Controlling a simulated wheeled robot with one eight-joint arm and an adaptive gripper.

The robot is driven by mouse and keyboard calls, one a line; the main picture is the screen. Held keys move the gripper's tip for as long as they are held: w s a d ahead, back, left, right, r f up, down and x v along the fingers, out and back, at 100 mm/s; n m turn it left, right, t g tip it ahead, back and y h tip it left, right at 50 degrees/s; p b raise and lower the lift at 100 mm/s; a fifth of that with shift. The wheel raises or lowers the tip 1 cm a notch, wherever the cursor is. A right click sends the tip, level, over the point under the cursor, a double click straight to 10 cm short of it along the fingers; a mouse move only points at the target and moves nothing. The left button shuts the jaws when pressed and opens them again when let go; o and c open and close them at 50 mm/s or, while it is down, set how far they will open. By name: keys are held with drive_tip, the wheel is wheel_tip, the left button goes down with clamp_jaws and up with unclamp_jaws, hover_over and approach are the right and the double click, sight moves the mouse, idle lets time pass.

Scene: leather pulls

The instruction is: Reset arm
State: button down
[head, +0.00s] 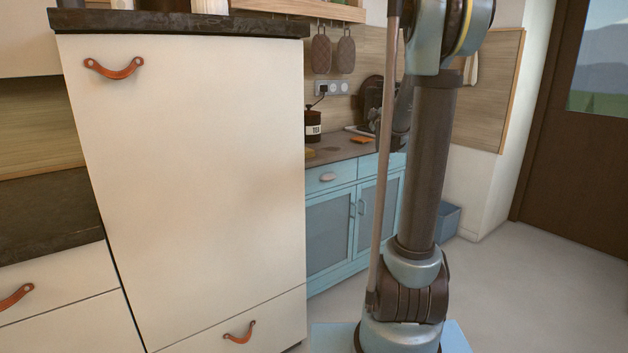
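My arm (432,150) stands upright at the right of centre in the head view. It rises from a blue-grey base joint at the bottom to a large blue-grey joint at the top edge. A dark part (396,122) shows just left of and behind the upright link, in front of the blue cabinet's counter. It may be the end of my arm, but it is mostly hidden. I cannot make out gripper fingers or anything held.
A tall cream cabinet (190,180) with leather pulls fills the left, close to me. A blue glass-door cabinet (329,235) stands behind my arm, with a dark canister (313,127) on its counter. Open floor (530,285) lies to the right, before a brown door (562,150).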

drive_tip(key=s+d+f+m+g+h, duration=0.2)
drive_tip(key=s+f+m+g, duration=0.3)
drive_tip(key=s, duration=0.6)
drive_tip(key=s+d+f+m+g+h, duration=0.2)
drive_tip(key=s+f+m, duration=0.3)
drive_tip(key=s, duration=0.6)
drive_tip(key=s+a+f+g+y, duration=0.1)
drive_tip(key=s+a+f+g, duration=0.2)
drive_tip(key=s+f, duration=0.3)
drive_tip(key=s+a+f+m+g+y, duration=0.1)
drive_tip(key=s+f, duration=0.6)
drive_tip(key=s, duration=0.7)
drive_tip(key=s+a+f+g+y, duration=0.2)
drive_tip(key=s+a+f+g, duration=0.3)
drive_tip(key=s, duration=0.5)
drive_tip(key=shift+a+f+m, duration=0.3)
drive_tip(key=shift+f+m, duration=0.1)
drive_tip(key=shift+f, duration=0.5)
drive_tip(key=shift+w+f, duration=0.2)
drive_tip(key=shift+w, duration=0.25)
